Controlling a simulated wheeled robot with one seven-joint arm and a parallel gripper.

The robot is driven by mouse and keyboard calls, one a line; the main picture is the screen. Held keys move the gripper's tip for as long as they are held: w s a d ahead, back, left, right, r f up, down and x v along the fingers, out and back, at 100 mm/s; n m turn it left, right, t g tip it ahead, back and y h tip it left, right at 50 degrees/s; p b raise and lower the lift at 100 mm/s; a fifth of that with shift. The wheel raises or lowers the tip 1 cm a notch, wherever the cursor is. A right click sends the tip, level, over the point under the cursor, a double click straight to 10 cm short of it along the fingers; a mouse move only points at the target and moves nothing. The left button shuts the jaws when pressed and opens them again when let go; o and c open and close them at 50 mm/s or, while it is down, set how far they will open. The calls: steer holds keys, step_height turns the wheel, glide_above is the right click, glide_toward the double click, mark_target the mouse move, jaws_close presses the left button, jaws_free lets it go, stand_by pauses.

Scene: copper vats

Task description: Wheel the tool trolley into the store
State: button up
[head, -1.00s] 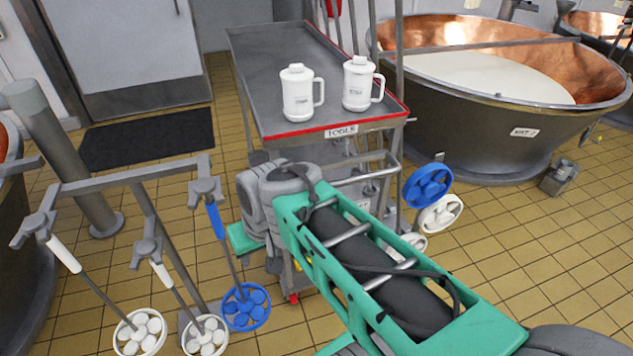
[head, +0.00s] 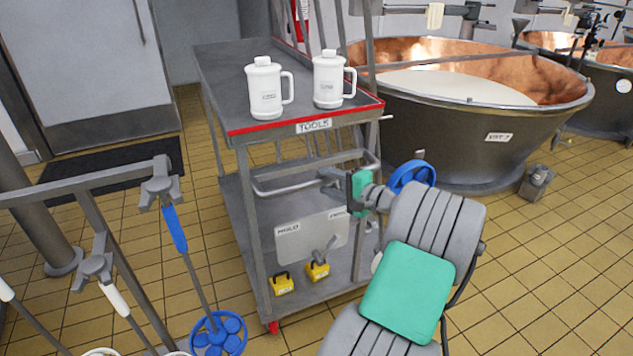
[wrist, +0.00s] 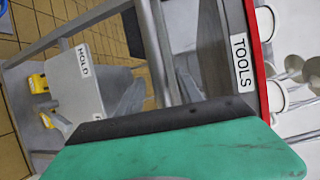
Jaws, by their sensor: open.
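The tool trolley (head: 222,85) is a grey metal cart with a red-edged top and a "TOOLS" label; it also shows in the wrist view (wrist: 267,80). Its push bar (head: 285,187) runs across the near end. My gripper (head: 328,178) is open at the right part of this bar in the head view. I cannot tell whether the bar lies between the fingers. Two white lidded jugs (head: 265,90) (head: 329,82) stand upright on the top. Lower down are a pale "HOLD" panel (head: 300,236) and yellow blocks (head: 282,284) (head: 317,270). I cannot tell which opening is the store.
A large copper-lined vat (head: 480,125) stands close to the trolley's right. A rack (head: 92,183) with hanging blue and white brushes is at the near left. A grey door (head: 90,70) and dark mat (head: 120,160) are behind. Tiled floor is clear at the lower right.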

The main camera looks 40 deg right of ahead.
steer(key=x, duration=0.4)
steer(key=shift+w, duration=0.25)
steer(key=shift+c, duration=0.4)
jaws_close()
steer(key=shift+f, duration=0.1)
stand_by(0.6)
